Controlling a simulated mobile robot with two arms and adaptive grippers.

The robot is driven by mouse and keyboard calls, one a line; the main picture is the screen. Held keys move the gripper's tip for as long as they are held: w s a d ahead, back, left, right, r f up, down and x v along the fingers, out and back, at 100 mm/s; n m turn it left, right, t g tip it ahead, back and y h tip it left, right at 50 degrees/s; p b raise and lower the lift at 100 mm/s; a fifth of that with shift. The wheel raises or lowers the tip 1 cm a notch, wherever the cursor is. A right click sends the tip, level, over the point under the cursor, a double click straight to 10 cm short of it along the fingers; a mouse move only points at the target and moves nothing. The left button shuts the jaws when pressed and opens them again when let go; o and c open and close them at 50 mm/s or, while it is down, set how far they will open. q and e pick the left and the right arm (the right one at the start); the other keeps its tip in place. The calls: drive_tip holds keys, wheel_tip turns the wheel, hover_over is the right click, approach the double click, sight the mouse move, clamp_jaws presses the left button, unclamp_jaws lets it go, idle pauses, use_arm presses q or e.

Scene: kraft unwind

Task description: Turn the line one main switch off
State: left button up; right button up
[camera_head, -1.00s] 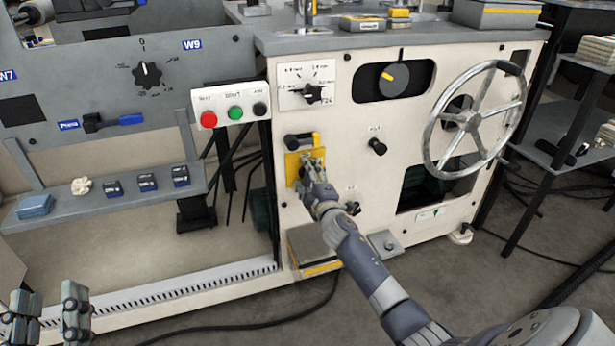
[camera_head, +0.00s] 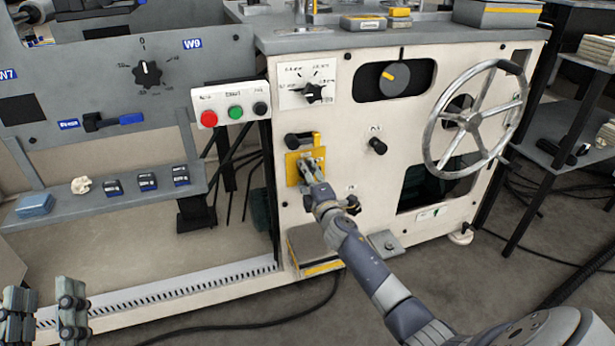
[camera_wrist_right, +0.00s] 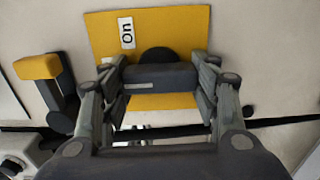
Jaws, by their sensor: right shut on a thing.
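The main switch is a yellow plate (camera_head: 291,168) on the cream machine front, mostly behind my right gripper in the head view. The right wrist view shows the yellow plate (camera_wrist_right: 180,32) with a white "On" label (camera_wrist_right: 127,33) and a dark switch handle (camera_wrist_right: 160,77) lying across it. My right gripper (camera_head: 312,166) is shut on this handle, one finger at each end in the right wrist view (camera_wrist_right: 160,85). My left gripper (camera_head: 45,308) is at the lower left of the head view, fingers apart and empty, away from the machine.
A black-and-yellow handle (camera_head: 299,140) sits just above the plate. A dark knob (camera_head: 377,147) and a large handwheel (camera_head: 474,118) are to the right. A push-button box (camera_head: 235,107) is to the upper left.

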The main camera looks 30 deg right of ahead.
drive_tip(key=o, duration=1.1)
drive_tip(key=shift+s, duration=0.1)
drive_tip(key=v, duration=1.1)
drive_tip(key=shift+s+f, duration=0.1)
drive_tip(key=shift+s, duration=0.3)
